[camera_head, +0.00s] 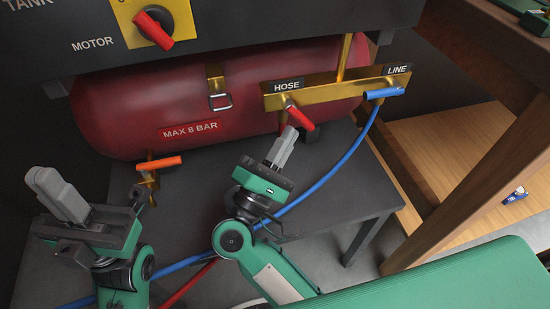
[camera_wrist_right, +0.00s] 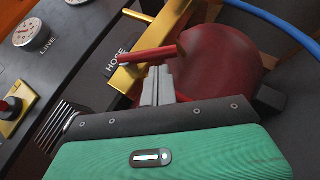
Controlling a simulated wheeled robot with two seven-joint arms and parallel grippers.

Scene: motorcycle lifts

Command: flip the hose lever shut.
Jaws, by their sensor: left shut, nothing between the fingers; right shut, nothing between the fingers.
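The red hose lever (camera_head: 299,116) sits under the HOSE label on the brass manifold (camera_head: 325,88) and slants down to the right from its pivot. In the right wrist view the lever (camera_wrist_right: 152,54) runs across just beyond my fingertips. My right gripper (camera_head: 284,139) is shut and empty, its tips just below the lever; in the wrist view the gripper (camera_wrist_right: 158,72) is close under the lever's middle, and I cannot tell whether it touches. My left gripper (camera_head: 36,178) is shut and empty at the far left, away from the manifold.
A blue LINE lever (camera_head: 384,92) lies right of the hose lever, with a blue hose (camera_head: 335,165) hanging below. The red tank (camera_head: 135,100) is behind, with an orange lever (camera_head: 158,163) low left. A black panel (camera_head: 240,35) overhangs above. A dark table (camera_head: 345,195) stands below.

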